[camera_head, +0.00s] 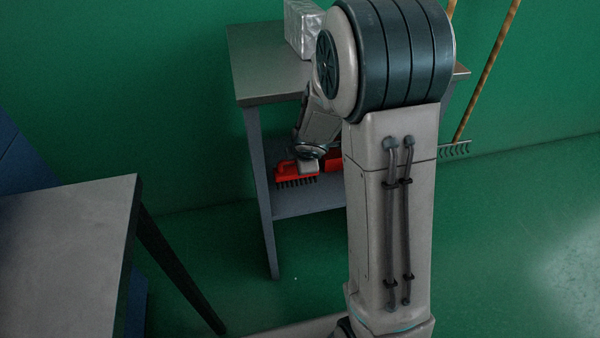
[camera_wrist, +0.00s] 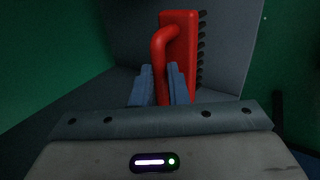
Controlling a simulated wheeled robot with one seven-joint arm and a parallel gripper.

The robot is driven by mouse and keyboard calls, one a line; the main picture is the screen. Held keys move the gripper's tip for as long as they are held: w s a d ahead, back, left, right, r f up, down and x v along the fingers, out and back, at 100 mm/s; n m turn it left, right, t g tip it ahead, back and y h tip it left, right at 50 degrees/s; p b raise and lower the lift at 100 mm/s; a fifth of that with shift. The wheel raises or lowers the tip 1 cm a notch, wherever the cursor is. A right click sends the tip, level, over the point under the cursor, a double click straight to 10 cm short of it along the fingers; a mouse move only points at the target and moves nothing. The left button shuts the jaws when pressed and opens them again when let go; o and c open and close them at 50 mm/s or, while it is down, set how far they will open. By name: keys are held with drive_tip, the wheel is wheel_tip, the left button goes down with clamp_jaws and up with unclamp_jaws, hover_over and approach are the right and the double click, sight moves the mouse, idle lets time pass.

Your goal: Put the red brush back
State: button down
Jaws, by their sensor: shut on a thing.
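The red brush (camera_head: 286,169) has dark bristles along one edge and is at the lower-shelf level of the grey table (camera_head: 262,82). My gripper (camera_head: 309,166) is at it, under the tabletop. In the wrist view, the blue fingers of my gripper (camera_wrist: 160,80) are shut on the curved handle of the red brush (camera_wrist: 181,48), with the bristles to the right. I cannot tell whether the brush touches the shelf (camera_head: 305,203). Another red piece (camera_head: 333,164) shows right of my gripper in the head view, partly hidden by my arm.
A silvery foil-like block (camera_head: 303,27) stands on the grey table's top. A rake (camera_head: 454,150) and another wooden pole lean at the green wall on the right. A second grey table (camera_head: 62,235) stands at the left front. The green floor between the tables is clear.

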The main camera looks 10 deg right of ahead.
sight(282, 173)
drive_tip(key=shift+f+b, duration=1.9)
drive_tip(key=shift+f, duration=0.15)
drive_tip(key=shift+r, duration=0.1)
drive_tip(key=c, duration=1.4)
unclamp_jaws()
